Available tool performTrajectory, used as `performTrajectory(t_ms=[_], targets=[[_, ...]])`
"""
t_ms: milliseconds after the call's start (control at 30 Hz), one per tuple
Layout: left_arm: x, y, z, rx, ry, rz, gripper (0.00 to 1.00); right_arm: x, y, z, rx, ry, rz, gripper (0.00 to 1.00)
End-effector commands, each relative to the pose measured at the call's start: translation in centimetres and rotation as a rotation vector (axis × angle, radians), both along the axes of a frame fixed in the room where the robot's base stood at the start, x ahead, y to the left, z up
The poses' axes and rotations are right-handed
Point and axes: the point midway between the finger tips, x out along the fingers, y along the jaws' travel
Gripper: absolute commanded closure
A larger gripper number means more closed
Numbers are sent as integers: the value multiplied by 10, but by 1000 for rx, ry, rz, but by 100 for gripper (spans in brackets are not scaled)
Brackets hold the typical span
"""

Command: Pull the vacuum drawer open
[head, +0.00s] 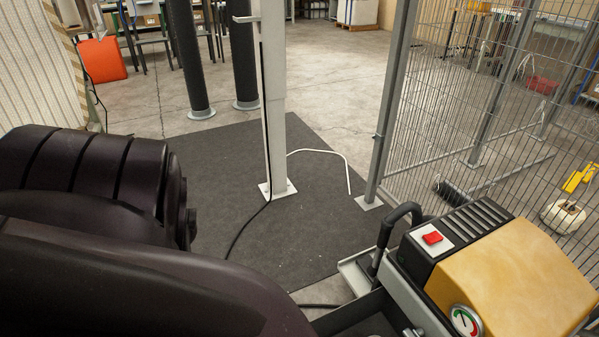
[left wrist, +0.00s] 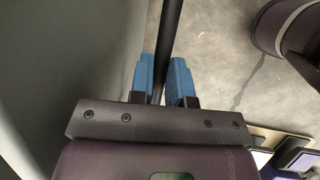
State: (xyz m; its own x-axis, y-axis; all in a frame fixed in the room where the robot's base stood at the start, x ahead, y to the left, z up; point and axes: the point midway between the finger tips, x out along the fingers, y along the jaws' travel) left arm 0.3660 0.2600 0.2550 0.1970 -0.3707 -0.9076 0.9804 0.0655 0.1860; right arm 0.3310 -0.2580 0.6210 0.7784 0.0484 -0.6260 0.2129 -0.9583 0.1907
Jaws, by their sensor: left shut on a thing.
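The vacuum unit (head: 510,270) stands at the lower right of the head view, with a yellow cover, a red switch and a round gauge. A black handle (head: 386,232) rises at its left side. Beside it are a light metal edge (head: 352,272) and a dark recess (head: 350,314); I cannot tell how far the drawer is out. In the left wrist view my left gripper (left wrist: 163,68) has its blue fingers shut on a dark bar (left wrist: 171,22) running between them. I cannot tell which part of the unit this bar is. My right gripper is not in view.
A white post (head: 276,150) stands on a dark mat (head: 330,165), with a black cable trailing from it. A wire mesh fence (head: 470,100) with a grey post is behind the unit. The mat between the post and the unit is mostly clear.

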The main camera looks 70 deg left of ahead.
Motion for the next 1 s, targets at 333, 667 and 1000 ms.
performTrajectory(t_ms=[333, 667, 1000], targets=[[-1, 0, 0, 0, 1, 0, 71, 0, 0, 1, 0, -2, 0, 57], [0, 0, 0, 0, 0, 0, 58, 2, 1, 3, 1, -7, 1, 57], [1, 13, 36, 2, -14, 1, 58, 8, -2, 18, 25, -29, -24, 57]])
